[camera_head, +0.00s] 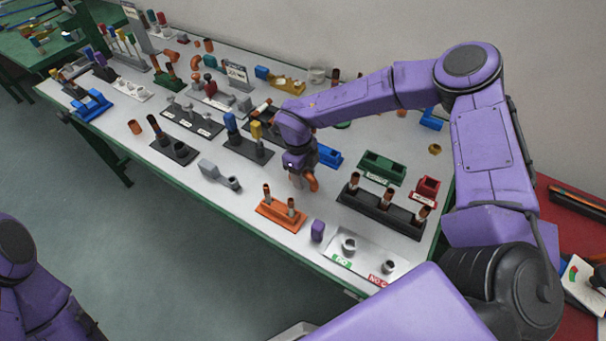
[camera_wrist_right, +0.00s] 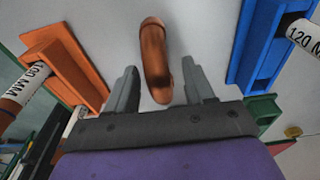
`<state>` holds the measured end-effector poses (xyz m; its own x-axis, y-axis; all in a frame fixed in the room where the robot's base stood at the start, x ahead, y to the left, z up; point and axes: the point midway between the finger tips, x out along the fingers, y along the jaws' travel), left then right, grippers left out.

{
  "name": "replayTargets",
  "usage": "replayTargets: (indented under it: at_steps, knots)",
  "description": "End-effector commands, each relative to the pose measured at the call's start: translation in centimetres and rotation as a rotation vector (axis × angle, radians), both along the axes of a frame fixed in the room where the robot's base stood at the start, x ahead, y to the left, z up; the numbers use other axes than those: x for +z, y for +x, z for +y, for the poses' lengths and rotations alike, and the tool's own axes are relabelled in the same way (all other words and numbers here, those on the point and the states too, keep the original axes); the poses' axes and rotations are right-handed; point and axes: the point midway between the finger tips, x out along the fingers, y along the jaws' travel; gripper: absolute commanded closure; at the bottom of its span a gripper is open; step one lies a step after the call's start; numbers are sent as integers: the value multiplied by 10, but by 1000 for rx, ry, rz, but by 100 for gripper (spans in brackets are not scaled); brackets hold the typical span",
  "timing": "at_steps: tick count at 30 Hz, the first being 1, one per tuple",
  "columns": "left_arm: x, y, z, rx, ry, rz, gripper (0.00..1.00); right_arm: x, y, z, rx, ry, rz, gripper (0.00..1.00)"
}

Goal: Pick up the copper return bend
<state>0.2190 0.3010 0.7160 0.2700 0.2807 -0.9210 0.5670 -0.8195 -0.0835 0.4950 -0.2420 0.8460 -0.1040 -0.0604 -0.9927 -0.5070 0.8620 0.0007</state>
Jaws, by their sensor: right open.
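The copper return bend (camera_wrist_right: 154,62) shows as a curved copper tube in the right wrist view, just ahead of and between my right gripper's fingers (camera_wrist_right: 158,88). The fingers stand apart with nothing held between them. In the head view my right gripper (camera_head: 299,182) points down over the middle of the table, and the copper bend (camera_head: 313,184) peeks out at its right side, partly hidden by it. Whether the fingers touch the bend, I cannot tell. My left gripper is out of view.
An orange holder (camera_head: 281,214) with copper-topped pieces stands in front of the gripper. A blue holder (camera_head: 329,156) is close behind. A black rack (camera_head: 383,213) and green holder (camera_head: 382,167) are to the right. A purple block (camera_head: 317,230) stands near the front edge.

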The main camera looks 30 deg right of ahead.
Motion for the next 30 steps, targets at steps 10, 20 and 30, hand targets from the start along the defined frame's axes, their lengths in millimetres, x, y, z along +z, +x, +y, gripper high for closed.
replayTargets:
  at_steps: [10,20,30]
  knots:
    - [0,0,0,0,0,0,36,0,0,0,0,0,0,93]
    - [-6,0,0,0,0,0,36,7,1,1,0,0,-2,93]
    - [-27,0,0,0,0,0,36,66,-23,20,3,1,-5,93]
